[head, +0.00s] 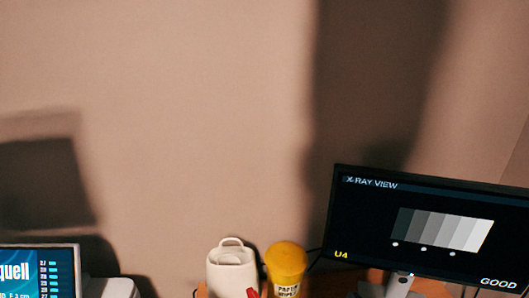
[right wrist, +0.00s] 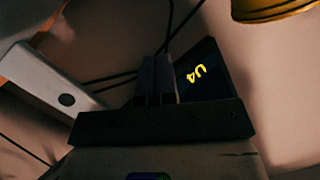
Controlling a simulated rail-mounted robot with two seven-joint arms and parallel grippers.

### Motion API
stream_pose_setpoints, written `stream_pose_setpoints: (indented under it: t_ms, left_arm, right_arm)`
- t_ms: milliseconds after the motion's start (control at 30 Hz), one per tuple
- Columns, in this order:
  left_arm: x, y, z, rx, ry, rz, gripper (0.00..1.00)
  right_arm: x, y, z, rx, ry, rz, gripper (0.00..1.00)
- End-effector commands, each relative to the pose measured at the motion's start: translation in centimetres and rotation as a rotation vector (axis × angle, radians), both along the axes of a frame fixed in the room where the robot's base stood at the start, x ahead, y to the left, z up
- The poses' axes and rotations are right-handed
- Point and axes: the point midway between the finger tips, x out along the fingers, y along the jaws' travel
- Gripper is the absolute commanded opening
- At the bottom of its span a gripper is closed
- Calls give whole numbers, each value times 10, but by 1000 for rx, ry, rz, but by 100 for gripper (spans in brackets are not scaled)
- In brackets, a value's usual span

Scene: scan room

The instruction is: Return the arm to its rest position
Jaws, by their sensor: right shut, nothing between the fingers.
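My right gripper (right wrist: 159,78) shows in the right wrist view as a dark bar with two dark fingers close together. It is shut and empty. The fingers point toward the dark monitor screen marked with a yellow "U4" (right wrist: 199,74). I cannot clearly make out the right gripper in the head view. My left gripper is in neither view.
In the head view, the X-ray monitor (head: 430,255) reads "GOOD" at right. A yellow-lidded wipes canister (head: 286,262) and white lidded container (head: 231,272) stand beside it. Another screen (head: 38,270) is at lower left. The yellow lid (right wrist: 272,9) and a pale bar (right wrist: 50,82) border the wrist view.

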Motion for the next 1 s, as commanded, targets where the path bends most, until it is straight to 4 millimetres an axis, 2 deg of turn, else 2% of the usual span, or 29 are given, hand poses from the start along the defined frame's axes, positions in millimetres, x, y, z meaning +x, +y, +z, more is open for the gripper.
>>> stream_pose_setpoints:
  t_ms: [100, 267, 367, 500, 600, 667, 833, 1000]
  left_arm:
    - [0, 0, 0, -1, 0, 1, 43]
    - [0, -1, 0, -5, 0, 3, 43]
    - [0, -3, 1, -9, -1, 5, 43]
    - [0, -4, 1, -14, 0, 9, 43]
    - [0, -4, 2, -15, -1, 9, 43]
    - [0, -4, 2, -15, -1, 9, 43]
    - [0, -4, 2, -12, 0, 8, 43]
    - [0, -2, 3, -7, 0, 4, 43]
  right_arm:
    - [-21, 13, 9, -155, 139, 76, 0]
    - [-72, 18, 4, -345, 346, 132, 0]
    - [-111, 18, -3, -433, 465, 147, 0]
    - [-179, 16, -13, -523, 613, 146, 0]
    - [-222, 17, -17, -557, 655, 139, 0]
    - [-243, 19, -19, -567, 660, 142, 0]
    - [-301, 27, -39, -570, 728, 188, 0]
    - [-353, 30, -75, -565, 857, 241, 0]
